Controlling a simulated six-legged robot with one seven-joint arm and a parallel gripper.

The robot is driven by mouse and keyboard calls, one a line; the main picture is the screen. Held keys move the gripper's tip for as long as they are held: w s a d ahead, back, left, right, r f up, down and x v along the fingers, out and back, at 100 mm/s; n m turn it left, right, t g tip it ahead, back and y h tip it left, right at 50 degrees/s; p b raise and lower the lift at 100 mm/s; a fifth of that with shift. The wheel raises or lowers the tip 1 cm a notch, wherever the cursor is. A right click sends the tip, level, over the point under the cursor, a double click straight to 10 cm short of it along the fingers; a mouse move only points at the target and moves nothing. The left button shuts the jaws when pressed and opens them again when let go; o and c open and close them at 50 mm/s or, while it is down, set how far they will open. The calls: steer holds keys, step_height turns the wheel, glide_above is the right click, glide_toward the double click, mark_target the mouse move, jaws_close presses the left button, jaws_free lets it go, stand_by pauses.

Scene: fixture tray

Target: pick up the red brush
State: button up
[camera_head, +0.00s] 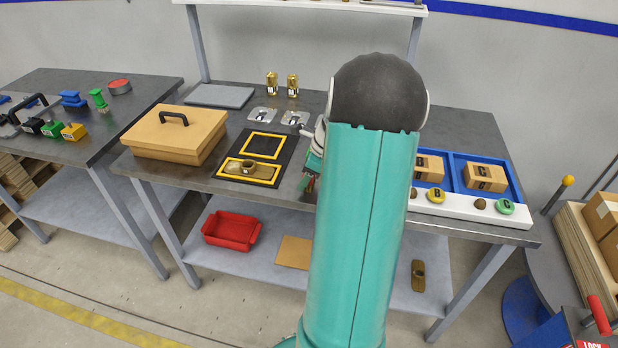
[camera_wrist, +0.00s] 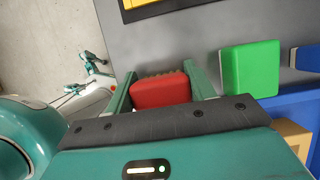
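In the wrist view the red brush (camera_wrist: 161,92) sits between the two green fingers of my gripper (camera_wrist: 160,72). The near end of the brush is hidden by the dark gripper body. In the head view my teal arm covers most of the gripper. Only a small part of the gripper (camera_head: 314,165) and a bit of red (camera_head: 309,185) show near the table's front edge.
A green block (camera_wrist: 250,68) stands to the right of the brush. The black fixture tray (camera_head: 229,158) with yellow frames lies left of my arm, beside a tan lidded box (camera_head: 176,136). A blue tray (camera_head: 449,168) with boxes stands right. Floor shows left in the wrist view.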

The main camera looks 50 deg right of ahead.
steer(key=shift+r, duration=0.1)
steer(key=shift+r, duration=0.2)
steer(key=r, duration=0.3)
steer(key=shift+s+a+r, duration=0.1)
steer(key=shift+a, duration=0.1)
steer(key=s+a+r, duration=0.1)
steer(key=a+r, duration=0.2)
steer(key=a, duration=0.1)
steer(key=s+a+r, duration=0.2)
steer(key=a+r, duration=0.1)
steer(key=a, duration=0.1)
steer(key=s+a+r, duration=0.2)
steer(key=a+r, duration=0.1)
steer(key=a, duration=0.1)
steer(key=shift+s+a+r, duration=0.1)
steer(key=shift+s+a, duration=0.05)
steer(key=shift+a, duration=0.1)
steer(key=o, duration=0.4)
steer(key=shift+c, duration=1.4)
